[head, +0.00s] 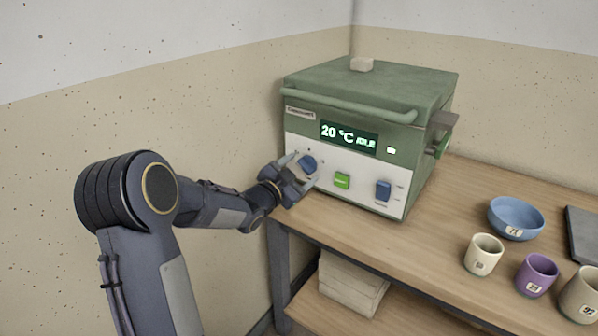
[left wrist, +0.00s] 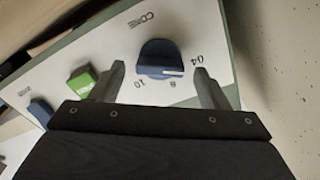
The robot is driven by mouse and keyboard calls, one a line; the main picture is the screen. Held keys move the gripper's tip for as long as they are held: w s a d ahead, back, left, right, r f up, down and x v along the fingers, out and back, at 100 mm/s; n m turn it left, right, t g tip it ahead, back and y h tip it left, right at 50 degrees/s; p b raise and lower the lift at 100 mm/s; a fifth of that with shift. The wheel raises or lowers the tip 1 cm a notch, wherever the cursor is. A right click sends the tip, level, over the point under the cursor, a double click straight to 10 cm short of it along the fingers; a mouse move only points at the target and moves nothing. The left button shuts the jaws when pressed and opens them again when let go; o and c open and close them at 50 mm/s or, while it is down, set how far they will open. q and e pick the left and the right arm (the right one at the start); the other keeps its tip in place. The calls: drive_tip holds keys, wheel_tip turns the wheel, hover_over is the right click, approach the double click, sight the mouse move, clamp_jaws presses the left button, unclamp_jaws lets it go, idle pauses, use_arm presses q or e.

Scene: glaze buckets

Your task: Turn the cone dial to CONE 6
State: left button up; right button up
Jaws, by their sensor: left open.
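The green kiln (head: 370,85) stands on the wooden table, its display reading 20 °C and IDLE. The blue cone dial (head: 307,163) is at the left of its white front panel. My left gripper (head: 303,168) is at this dial, fingers open. In the left wrist view the dial (left wrist: 160,56) lies between the spread fingertips (left wrist: 160,70), with a gap seen on both sides. The labels CONE, 10, 6 and 04 surround it. Its white mark is at the lower right, near 6 and 04; I cannot tell exactly which it points to. My right gripper is out of view.
A green button (head: 342,181) and a blue switch (head: 383,190) are right of the dial. A blue bowl (head: 516,218), cream cup (head: 484,254), purple cup (head: 537,275) and beige cup (head: 580,295) stand on the table (head: 440,222). A wall is close on the left.

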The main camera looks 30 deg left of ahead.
use_arm(q)
drive_tip(key=shift+c, duration=0.3)
drive_tip(key=c, duration=0.9)
drive_tip(key=shift+f+m+b, duration=0.2)
drive_tip(key=shift+m+b, duration=0.1)
drive_tip(key=shift+b, duration=0.3)
drive_tip(key=shift+c, duration=0.2)
drive_tip(key=shift+o, duration=0.2)
drive_tip(key=m+b, duration=0.7)
drive_tip(key=b, duration=0.2)
drive_tip(key=shift+f, duration=0.2)
drive_tip(key=shift+r+m+b, duration=0.15)
drive_tip(key=shift+m+b, duration=1.6)
drive_tip(key=shift+m, duration=0.25)
drive_tip(key=shift+c, duration=0.2)
drive_tip(key=o, duration=1)
drive_tip(key=shift+r, duration=0.1)
